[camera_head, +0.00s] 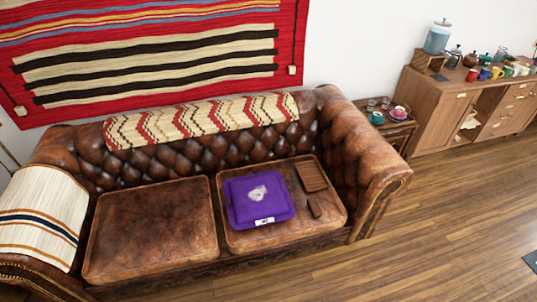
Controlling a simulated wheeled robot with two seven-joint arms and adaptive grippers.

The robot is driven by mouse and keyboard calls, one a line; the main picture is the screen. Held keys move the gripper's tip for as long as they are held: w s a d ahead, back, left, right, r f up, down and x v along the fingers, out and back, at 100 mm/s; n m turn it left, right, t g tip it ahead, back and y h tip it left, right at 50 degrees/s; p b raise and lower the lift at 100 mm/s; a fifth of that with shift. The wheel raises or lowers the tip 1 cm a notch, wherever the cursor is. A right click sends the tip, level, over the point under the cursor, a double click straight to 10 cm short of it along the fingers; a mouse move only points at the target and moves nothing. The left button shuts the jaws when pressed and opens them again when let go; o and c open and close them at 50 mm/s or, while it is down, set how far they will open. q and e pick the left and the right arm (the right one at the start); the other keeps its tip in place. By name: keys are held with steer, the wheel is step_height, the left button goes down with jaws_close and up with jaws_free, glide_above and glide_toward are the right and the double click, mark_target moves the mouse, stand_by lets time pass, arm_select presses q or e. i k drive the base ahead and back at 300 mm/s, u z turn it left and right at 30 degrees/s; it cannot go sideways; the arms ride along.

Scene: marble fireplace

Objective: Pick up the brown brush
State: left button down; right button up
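Two brown items lie on the sofa's right seat cushion (255,239). The larger is a flat, ribbed brown rectangular item (311,177). Just in front of it lies a smaller, narrow dark brown item (315,207); it may be the brown brush, but it is too small to tell for certain. Both lie right of a folded purple cloth (244,213) with a pale patch on top and a white label at its front edge. Neither of my grippers shows in the head view.
The brown leather sofa (186,157) stands against the wall. Its left seat cushion (150,228) is bare. Its right arm (372,165) rises beside the brown items. A small side table (398,127) and a wooden cabinet (433,103) stand to the right. Wooden floor (440,215) is clear at the right.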

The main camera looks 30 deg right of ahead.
mark_target(317, 211)
steer(key=z, duration=1.4)
